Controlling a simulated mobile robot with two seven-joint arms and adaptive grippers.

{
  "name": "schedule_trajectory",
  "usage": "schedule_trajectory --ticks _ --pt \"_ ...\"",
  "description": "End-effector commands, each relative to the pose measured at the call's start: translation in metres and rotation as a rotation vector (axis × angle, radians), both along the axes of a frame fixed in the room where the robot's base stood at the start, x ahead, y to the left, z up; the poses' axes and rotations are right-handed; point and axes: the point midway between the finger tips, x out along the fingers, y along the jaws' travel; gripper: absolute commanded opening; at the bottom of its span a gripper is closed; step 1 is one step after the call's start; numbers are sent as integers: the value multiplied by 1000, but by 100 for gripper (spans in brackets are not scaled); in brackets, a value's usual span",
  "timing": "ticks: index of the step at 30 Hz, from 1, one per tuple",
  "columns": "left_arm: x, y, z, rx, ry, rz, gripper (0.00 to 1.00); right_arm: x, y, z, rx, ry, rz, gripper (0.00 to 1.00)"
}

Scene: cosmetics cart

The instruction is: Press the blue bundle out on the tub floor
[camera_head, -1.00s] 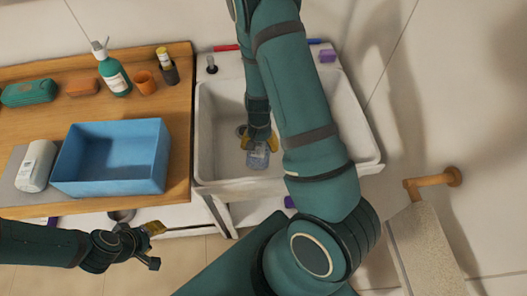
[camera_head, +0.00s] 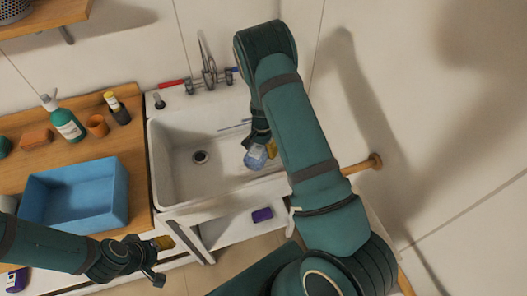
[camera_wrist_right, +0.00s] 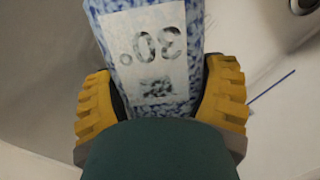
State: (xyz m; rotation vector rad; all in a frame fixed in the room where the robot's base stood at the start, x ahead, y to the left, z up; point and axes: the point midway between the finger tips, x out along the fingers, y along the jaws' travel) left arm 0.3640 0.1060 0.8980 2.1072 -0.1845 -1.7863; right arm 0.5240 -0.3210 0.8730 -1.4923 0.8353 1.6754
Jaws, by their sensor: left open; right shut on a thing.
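The blue bundle (camera_head: 256,157) is a blue-and-white speckled block in the head view, over the right part of the white tub (camera_head: 172,190). My right gripper (camera_head: 264,146) is shut on it. In the right wrist view the bundle (camera_wrist_right: 196,55) sits between the yellow fingertips of my right gripper (camera_wrist_right: 160,108), and its white label reads 30° mirrored. I cannot tell whether the bundle touches the tub floor (camera_head: 205,182). My left gripper (camera_head: 160,258) is open and empty, low in front of the counter and tub.
A drain (camera_head: 200,157) lies in the tub floor, left of the bundle. A tap (camera_head: 208,75) stands behind the tub. A blue bin (camera_head: 75,195), green pump bottle (camera_head: 63,120) and orange cup (camera_head: 97,125) stand on the wooden counter.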

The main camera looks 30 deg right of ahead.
Motion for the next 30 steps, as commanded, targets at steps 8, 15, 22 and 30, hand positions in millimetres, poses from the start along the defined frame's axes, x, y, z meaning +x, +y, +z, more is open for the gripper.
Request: schedule_trajectory --ticks 8,15,22,30 --pt "1 -1 -23 4 0 1 47 -1 0 -29 0 1 -1 42" --pt "1 -2 -42 8 1 2 47 -1 0 -55 1 1 -1 42" --pt "1 -3 -61 11 2 2 47 0 0 -79 0 1 1 42" --pt "-1 -4 -81 12 7 -2 47 0 0 -107 0 0 0 42"
